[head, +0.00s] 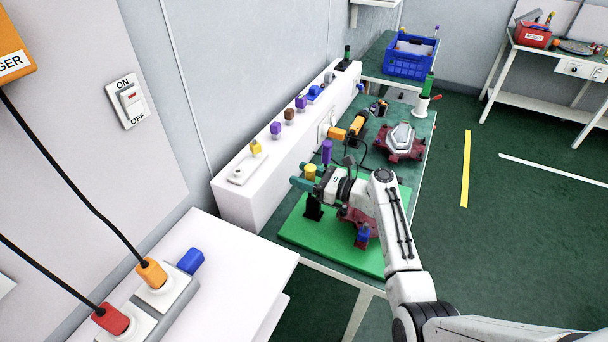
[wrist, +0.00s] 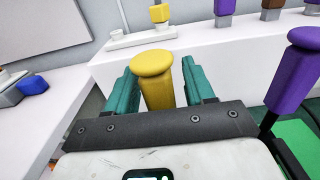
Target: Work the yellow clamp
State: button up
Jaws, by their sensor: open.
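The yellow clamp shows as a round-topped yellow handle (head: 311,172) above a dark stand at the left edge of the green board (head: 296,231). In the wrist view the yellow handle (wrist: 153,78) stands upright between the two teal fingers of my gripper (wrist: 158,84). A gap shows on each side of the handle. My gripper (head: 302,178) is open around it and not closed on it. The lower part of the clamp is hidden by my gripper in the wrist view.
A purple handle (head: 326,150) stands just behind my gripper; in the wrist view it is close on the right (wrist: 293,70). A blue-handled clamp (head: 363,237) stands at the board's front. A white ledge (head: 240,203) runs along the wall. A grey part (head: 401,137) sits farther back.

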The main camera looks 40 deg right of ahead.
jog(key=shift+c, duration=0.5)
grip_shut()
